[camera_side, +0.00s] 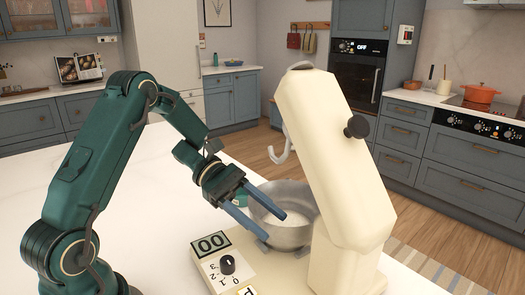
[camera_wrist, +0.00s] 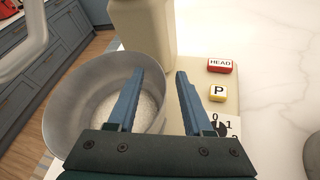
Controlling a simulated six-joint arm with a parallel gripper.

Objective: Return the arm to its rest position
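My gripper (camera_side: 264,222) is at the end of my green arm, beside and partly in front of the mixing bowl in the side view. In the wrist view my gripper (camera_wrist: 160,74) also shows open, the left finger overlapping the bowl and the right finger over the mixer base. The arm is bent, reaching right over the white counter.
A cream stand mixer (camera_side: 335,150) has its head tilted up, with a hook (camera_side: 284,152) hanging from it. A metal bowl (camera_side: 292,236) holding white contents stands on its base. The base carries a dial (camera_side: 227,264), a red HEAD button (camera_wrist: 222,66) and a yellow P button (camera_wrist: 218,92). Counter at left is clear.

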